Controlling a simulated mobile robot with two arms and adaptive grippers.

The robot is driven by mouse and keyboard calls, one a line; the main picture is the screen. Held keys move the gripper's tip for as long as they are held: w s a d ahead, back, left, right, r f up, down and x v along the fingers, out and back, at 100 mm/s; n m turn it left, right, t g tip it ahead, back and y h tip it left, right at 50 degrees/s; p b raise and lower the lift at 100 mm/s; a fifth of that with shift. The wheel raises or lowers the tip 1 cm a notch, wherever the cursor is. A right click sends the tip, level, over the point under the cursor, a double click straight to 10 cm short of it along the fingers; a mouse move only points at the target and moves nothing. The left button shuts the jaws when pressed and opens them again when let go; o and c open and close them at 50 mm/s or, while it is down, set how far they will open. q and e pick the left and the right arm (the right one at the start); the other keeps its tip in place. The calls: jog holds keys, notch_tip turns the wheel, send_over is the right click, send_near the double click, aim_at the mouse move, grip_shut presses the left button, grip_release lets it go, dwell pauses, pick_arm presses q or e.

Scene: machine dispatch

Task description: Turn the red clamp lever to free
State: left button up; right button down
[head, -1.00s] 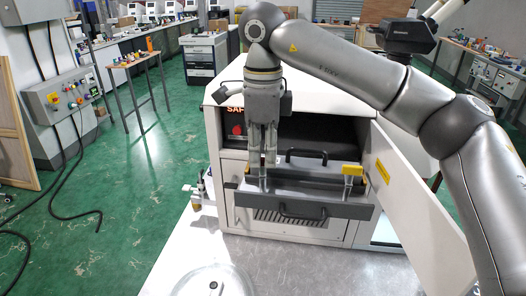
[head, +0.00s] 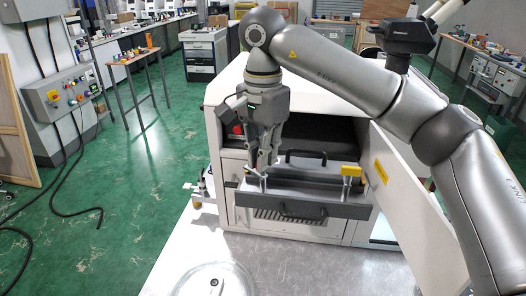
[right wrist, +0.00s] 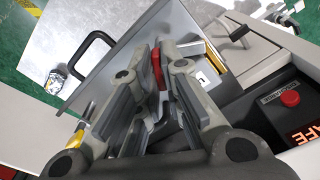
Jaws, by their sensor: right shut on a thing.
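The red clamp lever (right wrist: 157,68) shows between the fingers of my right gripper (right wrist: 163,62) in the right wrist view. The fingers are shut on it, so only a strip of red is visible. In the head view the right gripper (head: 261,168) is tilted, its tips at the left end of the grey fixture in the machine's opening. The lever cannot be made out there. The lever's exact angle is hard to tell. My left gripper is not in view.
The white machine (head: 225,215) has its door (head: 415,195) open at the right. The fixture carries black handles (head: 300,216) and a yellow block (head: 351,170). A red button (right wrist: 290,98) sits on a dark panel beside the gripper. A pale surface (head: 300,265) lies in front.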

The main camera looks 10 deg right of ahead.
jog(key=n, duration=0.5)
jog(key=shift+n, duration=0.4)
dwell(0.4)
jog(key=c, duration=1.6)
grip_release()
jog(key=shift+r, duration=0.2)
notch_tip(320, 180, up, 12)
jog(key=shift+f, duration=0.2)
